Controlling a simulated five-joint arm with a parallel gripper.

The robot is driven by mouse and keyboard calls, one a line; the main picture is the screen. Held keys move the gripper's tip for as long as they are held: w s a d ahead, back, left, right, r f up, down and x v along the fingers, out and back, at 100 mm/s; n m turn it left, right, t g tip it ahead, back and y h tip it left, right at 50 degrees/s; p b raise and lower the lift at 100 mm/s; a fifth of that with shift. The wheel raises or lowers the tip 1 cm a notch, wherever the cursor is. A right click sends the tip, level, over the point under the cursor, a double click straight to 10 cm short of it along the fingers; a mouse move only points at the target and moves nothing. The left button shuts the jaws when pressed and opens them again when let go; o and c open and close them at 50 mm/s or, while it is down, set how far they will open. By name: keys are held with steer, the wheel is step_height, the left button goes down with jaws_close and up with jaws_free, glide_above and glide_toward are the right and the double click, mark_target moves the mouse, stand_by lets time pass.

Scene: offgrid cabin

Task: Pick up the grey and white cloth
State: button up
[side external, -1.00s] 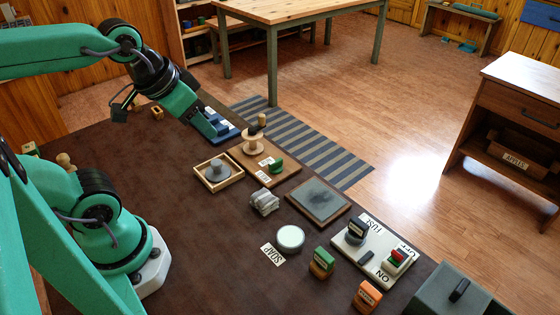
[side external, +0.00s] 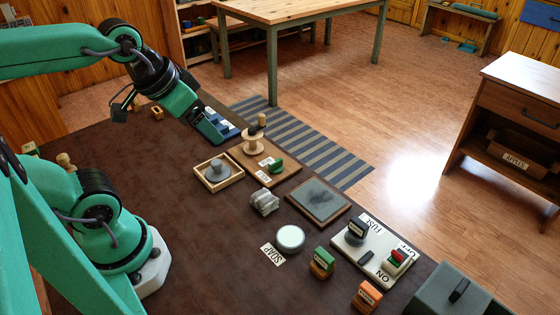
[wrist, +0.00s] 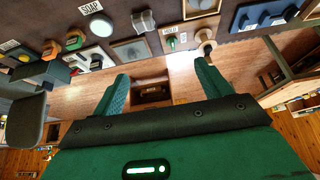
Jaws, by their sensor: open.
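The grey and white cloth (side external: 265,202) lies as a small folded bundle on the dark brown table, between the wooden tray and the dark slate panel. It also shows near the top of the wrist view (wrist: 143,21). My gripper (side external: 214,130) is above the far edge of the table, beside the blue block, up and left of the cloth and well apart from it. In the wrist view its two green fingers (wrist: 162,86) are spread with nothing between them.
Near the cloth are a wooden tray with a grey knobbed piece (side external: 218,174), a board with a spool (side external: 253,145), a framed slate panel (side external: 318,201) and a round pale soap dish (side external: 290,239). A fuse panel (side external: 372,252) stands at lower right. The table's left middle is clear.

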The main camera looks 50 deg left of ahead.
steer(key=shift+w, duration=0.15)
steer(key=g, duration=0.5)
glide_above(263, 196)
step_height(263, 196, down, 16)
steer(key=shift+r, duration=0.15)
steer(key=shift+f+g, duration=0.3)
steer(key=shift+f, duration=0.2)
steer(key=shift+f, duration=0.1)
steer(key=shift+f, duration=1.2)
steer(key=shift+f, duration=0.15)
